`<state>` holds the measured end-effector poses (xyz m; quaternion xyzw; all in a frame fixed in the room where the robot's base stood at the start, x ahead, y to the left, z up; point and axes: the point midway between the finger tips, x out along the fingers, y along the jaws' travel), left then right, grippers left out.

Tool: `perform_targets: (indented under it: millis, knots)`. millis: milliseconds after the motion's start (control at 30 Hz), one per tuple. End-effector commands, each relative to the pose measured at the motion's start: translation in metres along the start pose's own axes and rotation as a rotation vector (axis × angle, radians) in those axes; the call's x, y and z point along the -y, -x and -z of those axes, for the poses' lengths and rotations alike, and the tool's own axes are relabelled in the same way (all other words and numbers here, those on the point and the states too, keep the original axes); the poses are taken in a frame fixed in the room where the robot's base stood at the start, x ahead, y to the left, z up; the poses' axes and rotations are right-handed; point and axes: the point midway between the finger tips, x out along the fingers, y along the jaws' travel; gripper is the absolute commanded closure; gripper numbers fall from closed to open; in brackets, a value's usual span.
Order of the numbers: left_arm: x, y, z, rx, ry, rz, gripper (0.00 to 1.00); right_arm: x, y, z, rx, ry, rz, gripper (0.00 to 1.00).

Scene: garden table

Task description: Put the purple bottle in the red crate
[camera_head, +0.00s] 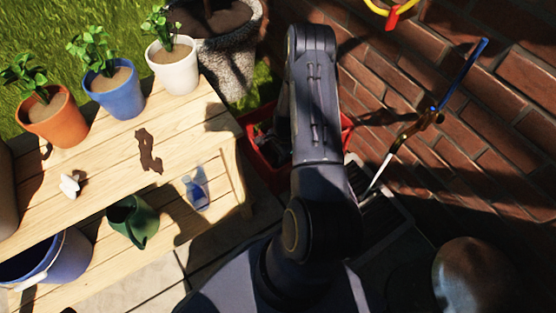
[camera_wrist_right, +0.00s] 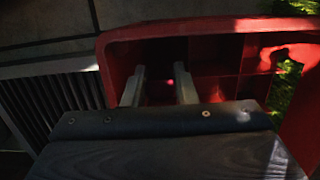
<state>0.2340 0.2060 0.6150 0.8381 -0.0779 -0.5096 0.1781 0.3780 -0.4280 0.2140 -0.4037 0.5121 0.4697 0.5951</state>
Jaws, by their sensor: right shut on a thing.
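The red crate (camera_head: 262,165) stands on the ground between the bench and the brick wall, partly hidden by my right arm. In the right wrist view the crate (camera_wrist_right: 228,24) shows its rim and inner dividers. My right gripper (camera_wrist_right: 158,86) is over the crate with its two fingers apart, shut on a dark thing. My left gripper is not in view.
A wooden bench (camera_head: 105,160) holds an orange pot (camera_head: 54,117), a blue pot (camera_head: 117,95) and a white pot (camera_head: 174,68). A bluish bottle (camera_head: 197,190) and a green pot (camera_head: 133,222) are on its lower shelf. A dark slatted crate (camera_wrist_right: 50,100) adjoins the red one.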

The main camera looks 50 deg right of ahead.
Motion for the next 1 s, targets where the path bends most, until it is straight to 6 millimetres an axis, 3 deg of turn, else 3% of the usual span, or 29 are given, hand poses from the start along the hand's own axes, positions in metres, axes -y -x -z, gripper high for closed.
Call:
perform_targets:
  millis: [67, 433, 467, 600, 1000]
  knots:
    - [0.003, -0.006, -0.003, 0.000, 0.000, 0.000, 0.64, 0.000, -0.013, 0.002, 0.000, 0.000, 0.000, 1.00]
    - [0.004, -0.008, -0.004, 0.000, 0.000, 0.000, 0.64, 0.000, -0.016, 0.002, 0.000, 0.000, 0.000, 1.00]
    - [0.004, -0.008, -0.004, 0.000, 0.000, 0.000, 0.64, 0.000, -0.016, 0.002, 0.000, 0.000, 0.000, 0.73]
    - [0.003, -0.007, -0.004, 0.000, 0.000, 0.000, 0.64, 0.000, -0.015, 0.002, 0.000, 0.000, 0.000, 0.55]
    - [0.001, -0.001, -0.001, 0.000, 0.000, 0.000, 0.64, 0.000, -0.006, 0.002, 0.000, 0.000, 0.001, 0.53]
